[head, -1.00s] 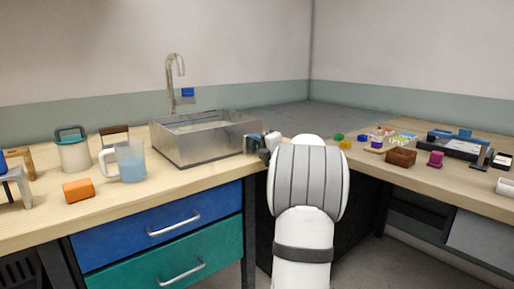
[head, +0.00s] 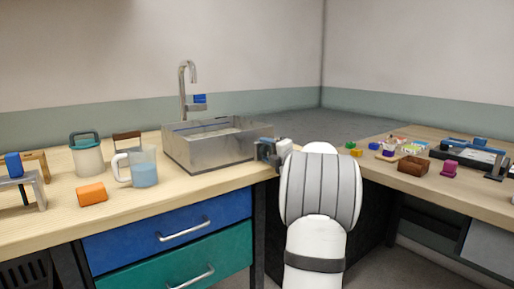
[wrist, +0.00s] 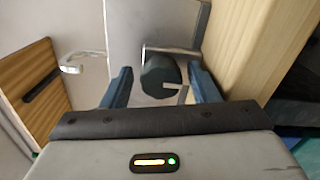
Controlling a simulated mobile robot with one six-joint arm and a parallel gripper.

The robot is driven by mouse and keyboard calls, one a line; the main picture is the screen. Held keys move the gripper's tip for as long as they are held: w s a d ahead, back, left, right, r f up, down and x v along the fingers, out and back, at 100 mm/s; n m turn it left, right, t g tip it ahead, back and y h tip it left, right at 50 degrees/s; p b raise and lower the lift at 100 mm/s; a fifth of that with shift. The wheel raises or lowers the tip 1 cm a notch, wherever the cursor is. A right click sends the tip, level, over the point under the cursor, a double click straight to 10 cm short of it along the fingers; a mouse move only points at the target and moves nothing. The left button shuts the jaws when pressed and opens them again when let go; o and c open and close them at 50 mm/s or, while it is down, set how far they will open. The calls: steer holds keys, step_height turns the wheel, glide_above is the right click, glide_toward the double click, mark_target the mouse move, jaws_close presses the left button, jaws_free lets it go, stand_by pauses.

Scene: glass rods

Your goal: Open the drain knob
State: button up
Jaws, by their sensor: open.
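The drain knob (wrist: 158,76) is a dark green, round-ended cylinder with a metal bar beside it. It shows in the wrist view against the grey metal side of the sink (wrist: 150,22). My gripper (wrist: 163,82) is open, with one blue finger on each side of the knob. Gaps show between the fingers and the knob. In the head view my gripper (head: 268,152) is at the right end of the metal sink (head: 205,152), and the knob is hidden there.
A tap (head: 184,90) stands behind the sink.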

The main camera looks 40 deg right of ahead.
steer(key=m+p, duration=0.3)
steer(key=p, duration=0.1)
steer(key=shift+r, duration=0.2)
steer(key=m+p, duration=0.5)
steer(key=p, duration=0.1)
steer(key=shift+m, duration=0.3)
steer(key=m+p, duration=0.4)
steer(key=p, duration=0.2)
steer(key=shift+m, duration=0.3)
steer(key=m+p, duration=0.4)
steer(key=p, duration=0.2)
steer(key=shift+m, duration=0.3)
steer(key=s, duration=0.8)
steer(key=w+a+r+m+g+h+p, duration=0.2)
steer(key=w+a+r+g+h+p, duration=0.25)
steer(key=a+r, duration=0.55)
steer(key=s+a+r+m+g+p, duration=0.1)
steer(key=s+a+g+p, duration=0.1)
steer(key=s+a, duration=0.3)
steer(key=s+a+r+g+y+p, duration=0.1)
steer(key=s+a+g, duration=0.3)
steer(key=a, duration=0.8)
steer(key=shift+s+a+r+m+p, duration=0.4)
steer(key=shift+s+r+p, duration=0.2)
steer(key=shift+s, duration=0.55)
steer(key=shift+d, duration=0.1)
